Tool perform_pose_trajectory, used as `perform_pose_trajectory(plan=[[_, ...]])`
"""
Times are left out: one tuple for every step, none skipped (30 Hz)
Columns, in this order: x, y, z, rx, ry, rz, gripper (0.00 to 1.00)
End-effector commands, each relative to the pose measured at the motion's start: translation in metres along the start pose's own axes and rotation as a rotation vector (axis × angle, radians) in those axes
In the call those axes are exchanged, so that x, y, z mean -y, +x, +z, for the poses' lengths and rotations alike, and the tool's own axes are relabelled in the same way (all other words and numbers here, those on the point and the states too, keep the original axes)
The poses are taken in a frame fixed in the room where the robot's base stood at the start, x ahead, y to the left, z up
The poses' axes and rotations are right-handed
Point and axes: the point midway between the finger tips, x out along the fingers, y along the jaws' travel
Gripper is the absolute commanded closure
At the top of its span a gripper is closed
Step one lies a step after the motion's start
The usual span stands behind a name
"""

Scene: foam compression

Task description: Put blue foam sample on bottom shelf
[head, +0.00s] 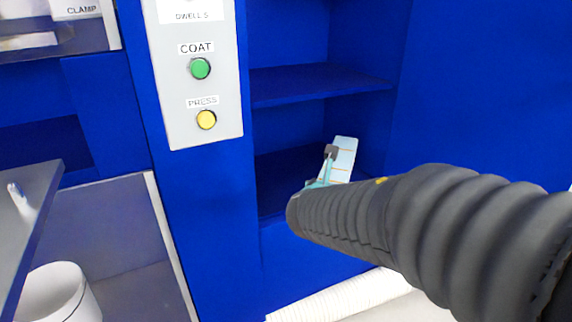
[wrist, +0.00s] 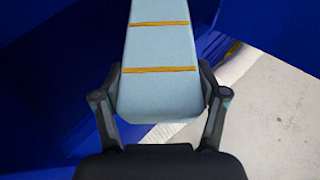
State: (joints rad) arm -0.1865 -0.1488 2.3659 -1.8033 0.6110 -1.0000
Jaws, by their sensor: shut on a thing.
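The blue foam sample (wrist: 158,45) is a pale blue block with thin orange bands across it. In the wrist view it lies between the two fingers of my gripper (wrist: 160,95), which is shut on its near end. In the head view the foam sample (head: 345,155) sticks up, tilted, past my gripper (head: 330,165) in front of the opening above the bottom shelf (head: 275,180). My dark ribbed arm hides part of the gripper and the shelf's right side. I cannot tell whether the foam touches the shelf.
A middle shelf (head: 320,84) is above the foam. A grey panel (head: 195,75) with green and yellow buttons stands left of the shelves. A white bin (head: 58,290) and a grey surface (head: 30,200) are at lower left. A white ribbed hose (head: 330,298) lies below.

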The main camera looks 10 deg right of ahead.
Motion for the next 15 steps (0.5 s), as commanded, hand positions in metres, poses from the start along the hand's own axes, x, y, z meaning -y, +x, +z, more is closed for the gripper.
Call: perform_pose_trajectory(plan=[[-0.007, 0.008, 0.003, -0.002, -0.002, 0.0, 0.52], [-0.011, 0.012, 0.004, -0.002, -0.002, 0.001, 0.52], [-0.017, 0.018, 0.007, -0.002, -0.003, 0.001, 0.52], [-0.021, 0.022, 0.01, -0.001, -0.002, 0.001, 0.52], [-0.025, 0.027, 0.011, -0.002, -0.003, 0.001, 0.52], [-0.029, 0.033, 0.014, -0.001, -0.002, 0.0, 0.52], [-0.033, 0.038, 0.016, -0.001, -0.003, 0.0, 0.52], [-0.037, 0.042, 0.018, -0.001, -0.002, 0.0, 0.52], [-0.042, 0.048, 0.02, -0.001, -0.002, -0.001, 0.52], [-0.046, 0.053, 0.022, -0.001, -0.002, -0.001, 0.52], [-0.05, 0.057, 0.025, -0.001, -0.002, -0.001, 0.52], [-0.055, 0.064, 0.028, -0.001, -0.001, -0.002, 0.52], [-0.059, 0.068, 0.029, -0.001, -0.001, -0.002, 0.52], [-0.063, 0.073, 0.031, -0.001, -0.001, -0.002, 0.52], [-0.068, 0.079, 0.034, -0.001, 0.0, -0.002, 0.52]])
